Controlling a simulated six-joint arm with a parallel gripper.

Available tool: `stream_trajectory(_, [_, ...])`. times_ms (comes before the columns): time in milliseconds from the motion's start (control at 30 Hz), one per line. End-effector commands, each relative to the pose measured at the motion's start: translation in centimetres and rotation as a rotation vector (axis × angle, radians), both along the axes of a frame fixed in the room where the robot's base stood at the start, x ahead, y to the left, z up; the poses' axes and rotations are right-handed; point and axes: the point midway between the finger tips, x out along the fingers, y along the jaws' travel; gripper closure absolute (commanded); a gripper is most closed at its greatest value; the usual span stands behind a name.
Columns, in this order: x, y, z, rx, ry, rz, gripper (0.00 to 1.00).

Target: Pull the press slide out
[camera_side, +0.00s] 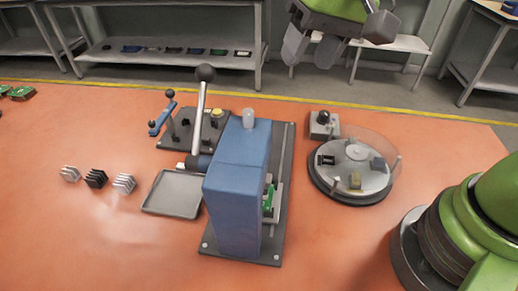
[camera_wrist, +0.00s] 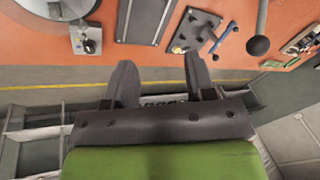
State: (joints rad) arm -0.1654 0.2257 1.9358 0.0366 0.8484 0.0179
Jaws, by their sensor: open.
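The blue press (camera_side: 235,190) stands upright on a dark grey base plate (camera_side: 283,150), with a long lever ending in a black ball (camera_side: 205,73). On its right side, a pale slide (camera_side: 277,207) shows low down with a green board (camera_side: 268,200) at it; the press body hides the rest. My gripper (camera_side: 311,48) is raised high at the top of the side view, well apart from the press. Its two fingers are spread and empty. In the wrist view my gripper (camera_wrist: 160,64) is open, with the dark base plate (camera_wrist: 145,20) beyond it.
A round turntable with a clear cover (camera_side: 350,190) stands right of the press, near a small knob box (camera_side: 324,124). A grey tray (camera_side: 173,194), several heat sinks (camera_side: 96,179) and a lever fixture (camera_side: 180,130) are to the left. The front left table is clear.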

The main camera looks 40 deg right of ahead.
Motion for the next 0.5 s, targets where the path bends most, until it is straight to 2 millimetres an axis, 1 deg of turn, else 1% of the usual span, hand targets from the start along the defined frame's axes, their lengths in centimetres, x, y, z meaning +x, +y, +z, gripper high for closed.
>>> stream_trajectory(33, [1.1,0.7,-1.9,-0.006,0.042,0.014,0.5])
stream_trajectory(100, [2.3,1.6,-4.1,-0.012,0.083,0.03,0.5])
stream_trajectory(233, [3.6,2.8,-7.8,-0.023,0.143,0.051,0.5])
stream_trajectory(333, [4.1,3.4,-9.6,-0.029,0.17,0.062,0.5])
stream_trajectory(500, [4.3,3.8,-11.2,-0.033,0.186,0.068,0.5])
